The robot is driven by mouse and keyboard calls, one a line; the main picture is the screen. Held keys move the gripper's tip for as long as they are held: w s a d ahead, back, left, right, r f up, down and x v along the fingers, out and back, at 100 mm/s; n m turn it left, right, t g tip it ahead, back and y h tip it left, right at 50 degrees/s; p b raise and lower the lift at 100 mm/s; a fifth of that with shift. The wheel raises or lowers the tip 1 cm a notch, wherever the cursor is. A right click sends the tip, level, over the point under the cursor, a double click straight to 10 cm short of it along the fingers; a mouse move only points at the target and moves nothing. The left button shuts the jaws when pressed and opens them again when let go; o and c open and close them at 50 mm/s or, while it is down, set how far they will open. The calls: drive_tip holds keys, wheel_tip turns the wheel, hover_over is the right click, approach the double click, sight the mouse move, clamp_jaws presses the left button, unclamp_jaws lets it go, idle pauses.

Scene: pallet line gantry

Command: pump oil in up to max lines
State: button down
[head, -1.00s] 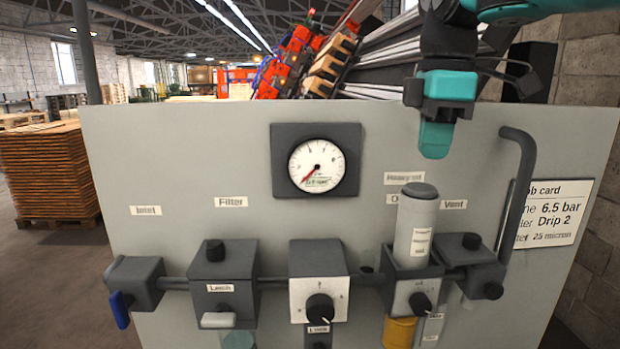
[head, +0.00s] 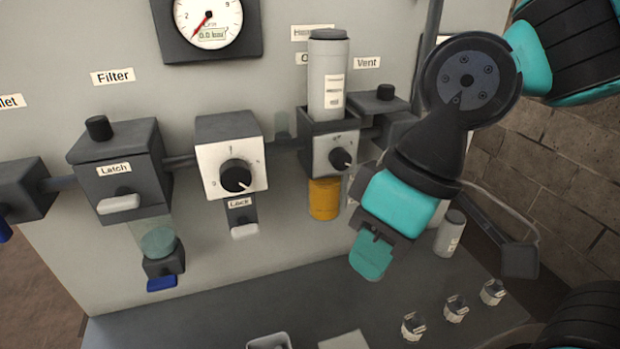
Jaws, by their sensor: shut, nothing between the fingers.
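The lubricator (head: 336,150) is a dark block with a black knob, right of the middle of the panel. Amber oil shows in the bowl (head: 324,200) under it; I cannot make out max lines on it. A grey cylinder (head: 328,80) with a dark cap stands upright on top of the block. The filter bowl (head: 158,241) at the left is clear with a blue tab below. My gripper (head: 372,256) is shut and empty, in front of the panel, right of and below the oil bowl, apart from it.
A grey capped bottle (head: 450,235) stands on the bench behind my gripper. Several small knobbed fittings (head: 456,308) stand at the bench's right front. A grey tray (head: 270,342) is at the bottom edge. The gauge (head: 207,20) needle points low. The regulator (head: 232,160) is left of the lubricator.

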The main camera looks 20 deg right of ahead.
idle(0.9)
wheel_tip(320, 180, up, 34)
drive_tip(key=n+h+p, duration=0.4)
drive_tip(key=n+p, duration=0.7)
drive_tip(key=p, duration=0.6)
hover_over(331, 30)
drive_tip(key=shift+r, duration=0.15)
wheel_tip(331, 30, down, 14)
drive_tip(key=b, duration=1.4)
